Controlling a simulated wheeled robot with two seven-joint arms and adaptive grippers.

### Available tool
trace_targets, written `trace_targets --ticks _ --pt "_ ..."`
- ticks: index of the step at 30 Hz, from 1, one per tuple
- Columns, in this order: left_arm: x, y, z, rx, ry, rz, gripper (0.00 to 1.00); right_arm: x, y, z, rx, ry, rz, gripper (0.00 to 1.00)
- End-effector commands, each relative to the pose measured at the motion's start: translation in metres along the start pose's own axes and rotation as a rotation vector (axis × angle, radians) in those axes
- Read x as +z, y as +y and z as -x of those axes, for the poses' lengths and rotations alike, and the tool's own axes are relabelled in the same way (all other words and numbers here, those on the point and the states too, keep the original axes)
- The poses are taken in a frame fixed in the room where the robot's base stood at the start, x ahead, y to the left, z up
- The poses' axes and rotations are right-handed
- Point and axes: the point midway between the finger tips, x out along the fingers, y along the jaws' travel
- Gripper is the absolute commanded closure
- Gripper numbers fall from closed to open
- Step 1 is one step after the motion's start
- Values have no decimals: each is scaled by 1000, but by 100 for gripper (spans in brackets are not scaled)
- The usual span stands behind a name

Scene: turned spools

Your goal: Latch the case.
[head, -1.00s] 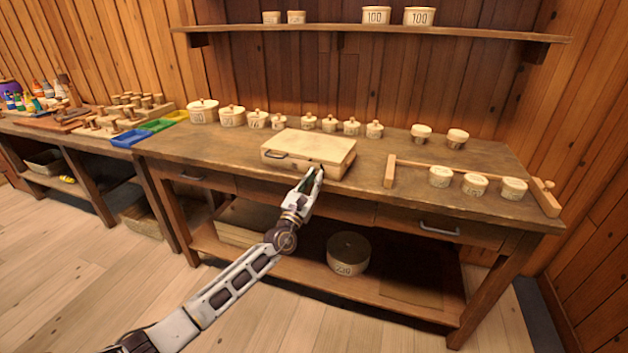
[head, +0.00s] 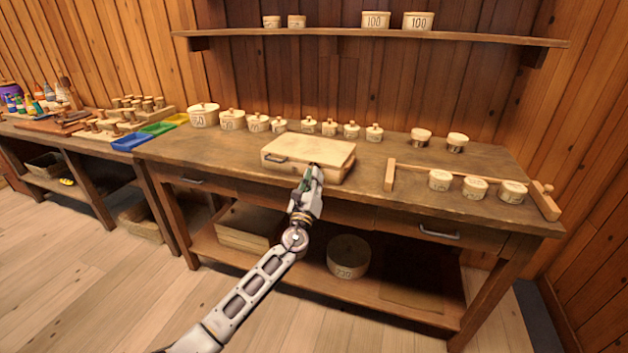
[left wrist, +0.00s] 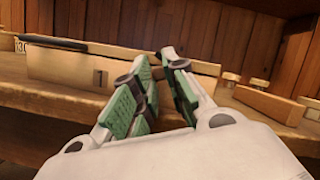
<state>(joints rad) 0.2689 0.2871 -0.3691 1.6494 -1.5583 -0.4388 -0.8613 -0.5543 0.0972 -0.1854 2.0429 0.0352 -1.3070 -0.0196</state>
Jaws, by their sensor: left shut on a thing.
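The case (head: 300,146) is a pale, flat wooden box lying near the front edge of the workbench. Its lid looks down. A dark handle (head: 274,157) shows on the left of its front. In the left wrist view the front of the case (left wrist: 62,68) carries a small dark mark. My left gripper (head: 315,170) is at the right part of the case's front, its green-padded fingers (left wrist: 160,62) close together at the tips. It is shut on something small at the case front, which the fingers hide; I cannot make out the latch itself. My right gripper is not in view.
Several lidded pots (head: 279,126) stand behind the case. A wooden rail (head: 455,174) with pots lies to its right. Coloured trays (head: 131,142) are at the left. A shelf (head: 350,36) runs above. The bench top (head: 215,155) left of the case is bare.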

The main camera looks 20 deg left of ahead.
Motion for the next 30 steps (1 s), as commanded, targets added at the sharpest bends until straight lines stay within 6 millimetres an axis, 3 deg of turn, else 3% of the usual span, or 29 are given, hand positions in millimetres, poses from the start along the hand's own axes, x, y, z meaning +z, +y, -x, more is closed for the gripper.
trace_targets --ticks 8,15,30 --pt "8 0 -3 88 -1 213 100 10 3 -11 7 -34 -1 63" --pt "12 1 -5 146 -1 351 100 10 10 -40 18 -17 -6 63" --pt "15 4 -6 195 -1 470 100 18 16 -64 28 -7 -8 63"
